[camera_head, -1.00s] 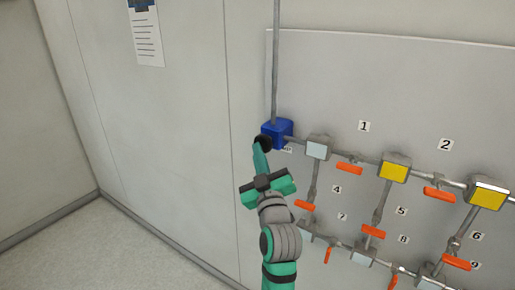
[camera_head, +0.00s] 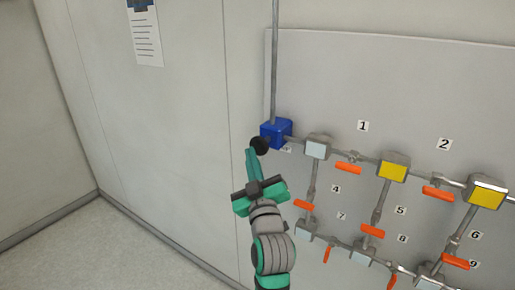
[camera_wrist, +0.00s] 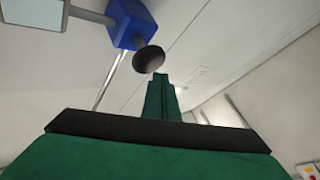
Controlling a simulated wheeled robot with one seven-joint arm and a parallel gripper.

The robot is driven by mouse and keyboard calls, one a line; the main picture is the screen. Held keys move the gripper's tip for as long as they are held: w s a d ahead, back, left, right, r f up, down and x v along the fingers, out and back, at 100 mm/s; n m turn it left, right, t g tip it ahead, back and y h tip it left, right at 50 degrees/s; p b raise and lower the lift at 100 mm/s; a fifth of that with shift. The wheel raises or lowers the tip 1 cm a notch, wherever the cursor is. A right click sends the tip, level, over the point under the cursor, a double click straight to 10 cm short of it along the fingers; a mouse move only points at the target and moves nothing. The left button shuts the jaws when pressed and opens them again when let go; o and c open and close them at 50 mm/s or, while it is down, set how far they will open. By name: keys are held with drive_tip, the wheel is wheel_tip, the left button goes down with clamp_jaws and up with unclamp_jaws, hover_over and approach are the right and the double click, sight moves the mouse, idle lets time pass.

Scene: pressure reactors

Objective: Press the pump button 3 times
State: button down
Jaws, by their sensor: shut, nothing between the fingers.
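The pump is a blue box (camera_head: 276,134) on the wall panel, with a vertical pipe running up from it. Its round black button (camera_head: 260,144) sticks out on a short stem toward me. In the wrist view the blue box (camera_wrist: 130,22) and the black button (camera_wrist: 148,59) show above the fingers. My gripper (camera_head: 252,152) is shut and empty, its green fingertips just left of the button in the head view. In the wrist view the fingertips (camera_wrist: 160,77) lie just below the button with a small gap, apart from it.
Right of the pump, the panel (camera_head: 400,80) carries pipes with grey and yellow boxes (camera_head: 392,166) and several orange valve handles (camera_head: 348,168). A paper sheet (camera_head: 146,38) hangs on the left wall. The space left of my arm is clear.

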drive_tip(key=s+a, duration=0.1)
drive_tip(key=s, duration=0.1)
drive_tip(key=s+a, duration=0.1)
drive_tip(key=a, duration=0.1)
drive_tip(key=shift+s, duration=0.4)
drive_tip(key=shift+a, duration=0.1)
drive_tip(key=shift+s, duration=0.1)
idle(0.6)
idle(0.9)
